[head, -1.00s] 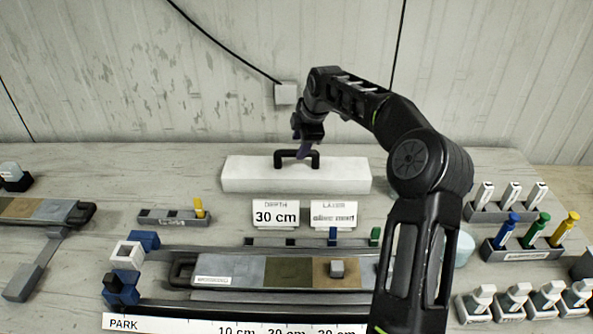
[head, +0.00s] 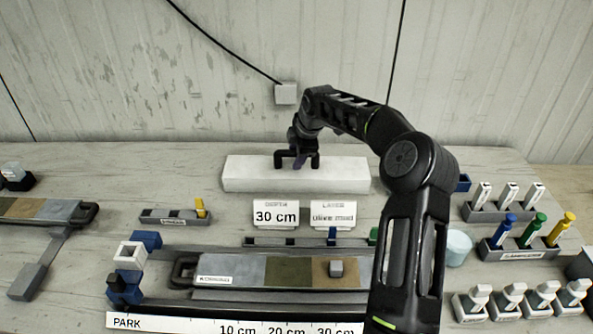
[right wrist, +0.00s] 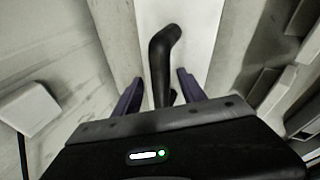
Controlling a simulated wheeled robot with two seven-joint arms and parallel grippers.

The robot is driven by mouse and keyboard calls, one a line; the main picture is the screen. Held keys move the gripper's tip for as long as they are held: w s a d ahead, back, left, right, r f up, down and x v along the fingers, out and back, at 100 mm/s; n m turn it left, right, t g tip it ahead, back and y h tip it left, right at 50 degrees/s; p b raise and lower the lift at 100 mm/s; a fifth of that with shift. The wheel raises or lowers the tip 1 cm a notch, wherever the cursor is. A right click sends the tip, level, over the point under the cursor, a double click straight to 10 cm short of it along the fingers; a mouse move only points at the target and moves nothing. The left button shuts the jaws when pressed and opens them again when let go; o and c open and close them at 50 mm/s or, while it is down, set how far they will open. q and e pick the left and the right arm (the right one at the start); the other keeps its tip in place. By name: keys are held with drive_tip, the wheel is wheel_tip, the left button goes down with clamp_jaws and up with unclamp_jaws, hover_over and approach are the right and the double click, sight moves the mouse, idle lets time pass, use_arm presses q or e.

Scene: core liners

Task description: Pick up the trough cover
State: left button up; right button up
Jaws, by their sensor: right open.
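The trough cover (head: 240,174) is a long white block with a black arched handle (head: 315,160) on top. It lies on the table near the back wall. My right gripper (head: 298,163) is over the cover at the handle, pointing down. In the right wrist view the cover (right wrist: 192,30) runs up the picture, and the black handle (right wrist: 160,65) passes between the two purple fingers of the open right gripper (right wrist: 158,90). Whether a finger touches the handle cannot be told. My left gripper is not in view.
In front of the cover stand a "30 cm" depth sign (head: 276,215) and a laser sign (head: 333,215). A grey trough with a core liner (head: 240,268) lies nearer, above a ruler (head: 180,322). Racks of coloured markers (head: 525,240) and white bottles (head: 515,300) stand at the right.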

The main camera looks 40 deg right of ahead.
drive_tip(key=shift+f, duration=0.25)
idle(0.5)
drive_tip(key=shift+c, duration=0.4)
clamp_jaws()
idle(0.9)
